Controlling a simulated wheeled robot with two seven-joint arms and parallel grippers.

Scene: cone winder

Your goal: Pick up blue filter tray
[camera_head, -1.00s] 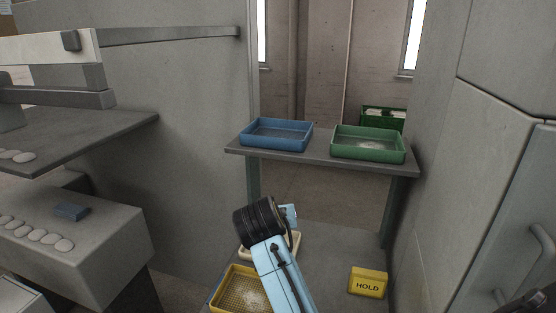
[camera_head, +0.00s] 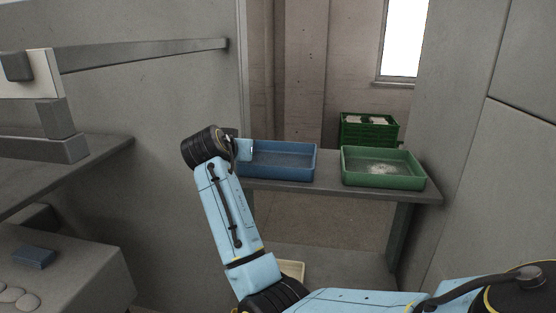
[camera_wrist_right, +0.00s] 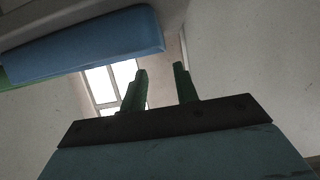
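The blue filter tray (camera_head: 282,161) stands on the left part of a grey shelf (camera_head: 330,189). My right arm reaches up from the bottom right of the head view, and its wrist is at the tray's left end. My right gripper shows only partly there (camera_head: 243,149); its fingertips are hard to make out. In the right wrist view my right gripper (camera_wrist_right: 160,73) has two dark fingers apart with nothing between them. The blue tray (camera_wrist_right: 85,45) is seen from below, above and left of the fingers. My left gripper is not in view.
A green tray (camera_head: 382,168) with pale material stands right of the blue one, with a gap between. A green crate (camera_head: 369,130) is behind. A pale tray (camera_head: 291,269) below is mostly hidden by my arm. Grey walls flank the shelf; a machine stands left.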

